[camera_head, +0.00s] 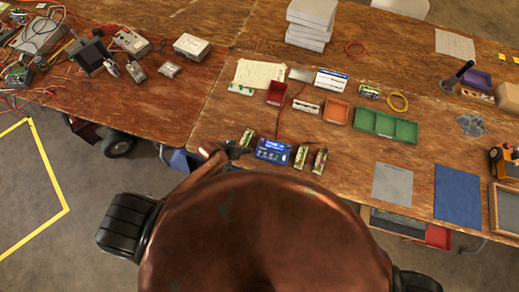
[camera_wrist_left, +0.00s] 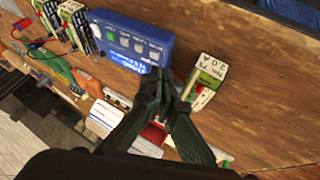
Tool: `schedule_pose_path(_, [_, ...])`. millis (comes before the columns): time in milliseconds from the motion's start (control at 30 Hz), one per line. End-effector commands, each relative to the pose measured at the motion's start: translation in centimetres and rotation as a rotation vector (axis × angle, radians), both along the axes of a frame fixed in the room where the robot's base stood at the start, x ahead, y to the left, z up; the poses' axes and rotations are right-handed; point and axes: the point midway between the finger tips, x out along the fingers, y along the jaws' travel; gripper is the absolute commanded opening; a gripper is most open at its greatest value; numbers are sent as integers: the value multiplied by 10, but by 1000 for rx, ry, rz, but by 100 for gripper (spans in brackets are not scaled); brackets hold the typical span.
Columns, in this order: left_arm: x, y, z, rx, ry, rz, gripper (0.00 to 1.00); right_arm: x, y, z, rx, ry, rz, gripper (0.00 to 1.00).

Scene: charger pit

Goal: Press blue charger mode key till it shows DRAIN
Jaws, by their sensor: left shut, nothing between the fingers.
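The blue charger (camera_head: 273,151) lies near the front edge of the table. In the left wrist view the charger (camera_wrist_left: 138,45) shows a row of keys and a lit blue display whose text I cannot read. My left gripper (camera_head: 237,150) is just left of the charger in the head view. In the left wrist view its shut, empty fingertips (camera_wrist_left: 166,78) are close to the charger's corner, between it and a labelled battery pack (camera_wrist_left: 209,72). I cannot tell whether they touch anything. My right gripper is not in view.
Battery packs (camera_head: 301,156) (camera_head: 319,161) stand right of the charger, another (camera_head: 247,137) by its left. Behind are a red tray (camera_head: 276,93), an orange tray (camera_head: 337,112) and a green tray (camera_head: 386,126). Grey (camera_head: 392,185) and blue (camera_head: 457,196) mats lie to the right.

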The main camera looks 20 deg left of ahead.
Motion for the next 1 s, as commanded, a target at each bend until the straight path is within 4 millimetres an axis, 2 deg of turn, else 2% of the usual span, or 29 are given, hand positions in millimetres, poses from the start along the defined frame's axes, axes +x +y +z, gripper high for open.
schedule_pose_path(33, [13,-10,22,-33,-9,-17,0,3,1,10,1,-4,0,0])
schedule_pose_path(100, [22,-23,39,-83,-8,-27,0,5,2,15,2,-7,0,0])
schedule_pose_path(200, [30,-35,55,-130,-2,-35,0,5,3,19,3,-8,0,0])
schedule_pose_path(300, [33,-41,61,-154,5,-38,0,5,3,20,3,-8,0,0])
schedule_pose_path(767, [33,-42,58,-159,4,-37,0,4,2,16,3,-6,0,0])
schedule_pose_path(1000, [33,-42,40,-157,4,-37,0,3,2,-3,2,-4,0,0])
